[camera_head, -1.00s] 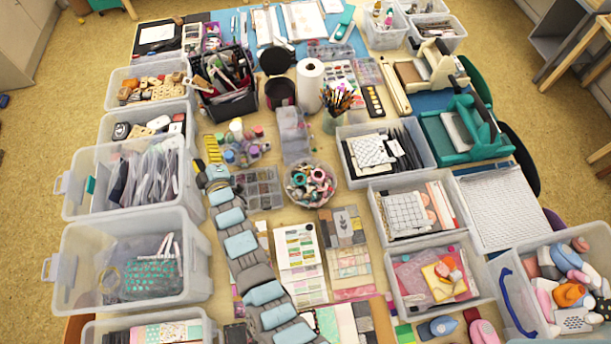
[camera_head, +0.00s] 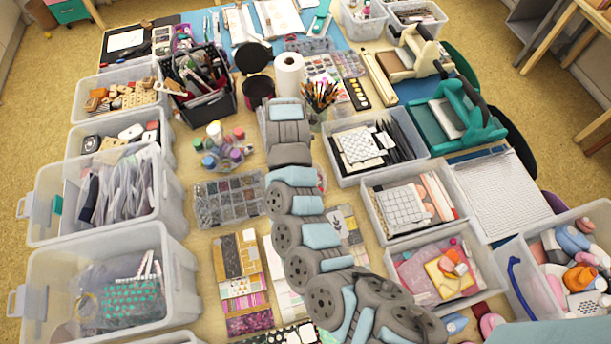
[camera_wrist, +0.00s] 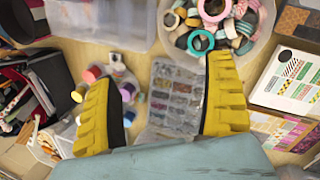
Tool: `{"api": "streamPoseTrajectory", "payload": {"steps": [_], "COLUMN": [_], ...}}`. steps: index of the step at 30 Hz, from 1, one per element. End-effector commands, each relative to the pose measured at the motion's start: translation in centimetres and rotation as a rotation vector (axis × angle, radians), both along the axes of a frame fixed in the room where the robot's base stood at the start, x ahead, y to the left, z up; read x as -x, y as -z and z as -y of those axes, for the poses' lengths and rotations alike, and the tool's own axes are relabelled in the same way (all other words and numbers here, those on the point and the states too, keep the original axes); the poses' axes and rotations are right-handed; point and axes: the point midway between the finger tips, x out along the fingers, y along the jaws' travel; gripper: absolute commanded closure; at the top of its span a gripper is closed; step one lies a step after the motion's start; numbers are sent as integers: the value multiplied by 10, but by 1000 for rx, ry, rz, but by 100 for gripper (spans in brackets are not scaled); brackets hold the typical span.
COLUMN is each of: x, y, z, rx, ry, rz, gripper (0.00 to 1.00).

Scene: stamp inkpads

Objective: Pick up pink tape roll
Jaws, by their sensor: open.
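Several tape rolls lie in a clear round bowl (camera_wrist: 262,42) at the top right of the wrist view. A pinkish-red roll (camera_wrist: 213,8) is at the picture's top edge, partly cut off. A teal roll (camera_wrist: 201,41) lies nearer, at the bowl's lower side. My gripper (camera_wrist: 161,72) is open and empty, with two yellow ribbed fingers spread wide. The bowl lies beyond the right fingertip in the picture. In the head view my arm covers nearly all of the bowl, and the fingers cannot be made out.
A compartment box of small beads (camera_wrist: 175,95) shows between the fingers; it is also in the head view (camera_head: 228,200). Small paint jars (camera_head: 222,147) stand beside it. A brush pot (camera_head: 319,95) and paper roll (camera_head: 289,75) stand behind my arm. Clear bins (camera_head: 105,290) line both sides.

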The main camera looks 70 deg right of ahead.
Motion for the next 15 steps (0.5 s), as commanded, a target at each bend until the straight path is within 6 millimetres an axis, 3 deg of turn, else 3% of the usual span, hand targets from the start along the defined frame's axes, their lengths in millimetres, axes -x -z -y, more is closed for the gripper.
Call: {"api": "streamPoseTrajectory", "payload": {"steps": [3,6,11,15], "x": [39,63,80,82], "y": [-6,-11,-16,-7], "z": [5,2,-1,-2], "rx": [-75,-133,-177,-186], "ry": [-62,-103,-138,-144], "rz": [-87,-140,-174,-181], "gripper": [15,15,15,15]}}
